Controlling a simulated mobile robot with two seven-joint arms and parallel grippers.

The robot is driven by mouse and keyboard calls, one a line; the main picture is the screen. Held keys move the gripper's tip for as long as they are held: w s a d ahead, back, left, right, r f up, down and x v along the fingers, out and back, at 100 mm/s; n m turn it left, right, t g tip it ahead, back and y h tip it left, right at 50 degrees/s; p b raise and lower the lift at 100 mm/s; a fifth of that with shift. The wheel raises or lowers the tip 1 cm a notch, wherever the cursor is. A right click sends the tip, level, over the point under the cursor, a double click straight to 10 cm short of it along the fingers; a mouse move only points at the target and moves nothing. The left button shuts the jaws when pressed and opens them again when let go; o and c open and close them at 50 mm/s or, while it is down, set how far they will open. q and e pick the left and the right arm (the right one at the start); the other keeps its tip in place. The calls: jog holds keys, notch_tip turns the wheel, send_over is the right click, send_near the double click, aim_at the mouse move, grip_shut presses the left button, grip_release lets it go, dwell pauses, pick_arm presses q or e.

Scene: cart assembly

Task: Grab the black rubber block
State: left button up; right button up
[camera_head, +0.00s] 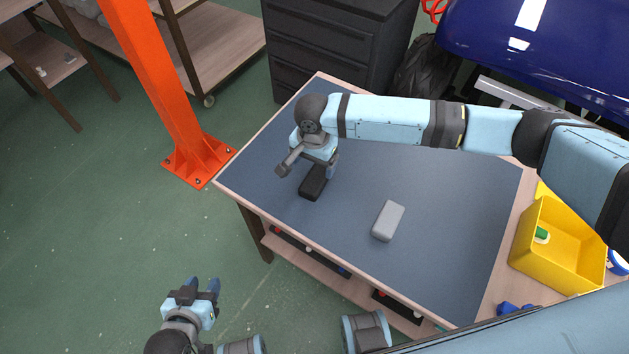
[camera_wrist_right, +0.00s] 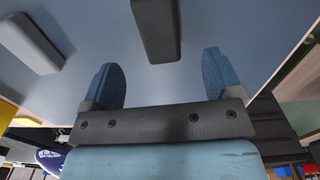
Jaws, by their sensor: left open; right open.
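The black rubber block (camera_head: 313,182) lies on the blue-grey mat of the table, near its left end. In the right wrist view the block (camera_wrist_right: 157,28) shows at the top, between the lines of the two fingers and beyond their tips. My right gripper (camera_head: 318,168) is just above the block in the head view, pointing down. In the right wrist view its fingers (camera_wrist_right: 164,75) are spread with nothing between them. My left gripper (camera_head: 202,286) is open and empty, off the table at the lower left, over the floor.
A grey block (camera_head: 388,221) lies on the mat (camera_head: 440,200) to the right; it also shows in the wrist view (camera_wrist_right: 30,42). A yellow bin (camera_head: 560,249) stands at the table's right end. An orange post (camera_head: 160,80) and a black drawer cabinet (camera_head: 325,45) stand behind the table.

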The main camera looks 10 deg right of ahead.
aim_at(315, 178)
jog(key=f, duration=0.8)
jog(key=shift+w+d+f+b, duration=0.15)
jog(key=shift+d+b, duration=0.05)
jog(key=shift+b, duration=0.2)
jog(key=c, duration=1.1)
